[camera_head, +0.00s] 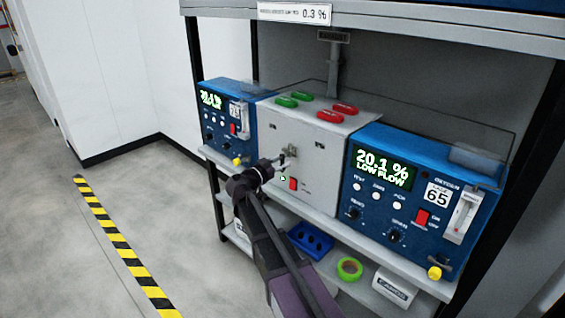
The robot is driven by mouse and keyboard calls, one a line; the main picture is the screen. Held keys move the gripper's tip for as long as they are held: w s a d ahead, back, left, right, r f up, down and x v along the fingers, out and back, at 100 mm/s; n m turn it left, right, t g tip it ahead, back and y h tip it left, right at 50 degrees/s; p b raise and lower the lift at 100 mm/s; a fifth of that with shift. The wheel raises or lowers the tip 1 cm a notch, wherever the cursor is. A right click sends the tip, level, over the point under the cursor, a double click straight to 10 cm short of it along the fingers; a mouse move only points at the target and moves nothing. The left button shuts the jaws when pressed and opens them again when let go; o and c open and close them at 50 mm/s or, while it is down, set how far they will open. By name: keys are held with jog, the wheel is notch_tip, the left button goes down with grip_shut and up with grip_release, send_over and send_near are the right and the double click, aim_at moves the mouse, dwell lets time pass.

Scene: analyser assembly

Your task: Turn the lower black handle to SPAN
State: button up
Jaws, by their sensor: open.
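A grey valve box (315,145) stands on the shelf between two blue analysers. A small metallic fitting with a dark part (291,152) shows on its front, just beside my gripper (283,161). My gripper is open and reaches the box front from the lower left. At this size I cannot tell whether it touches the fitting. The lower black handle is not clearly visible; the gripper and wrist cover part of the box front. Its position and any SPAN label on the box are not readable.
The right analyser (482,194) reads 20.1 % LOW FLOW; the left analyser (227,92) stands beyond the box. Green handles (287,102) and red handles (344,109) lie on the box top. A red switch (293,184) is below the gripper. The lower shelf holds green tape (349,277).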

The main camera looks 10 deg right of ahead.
jog(key=shift+w+d, duration=0.2)
jog(key=shift+d, duration=0.15)
grip_shut()
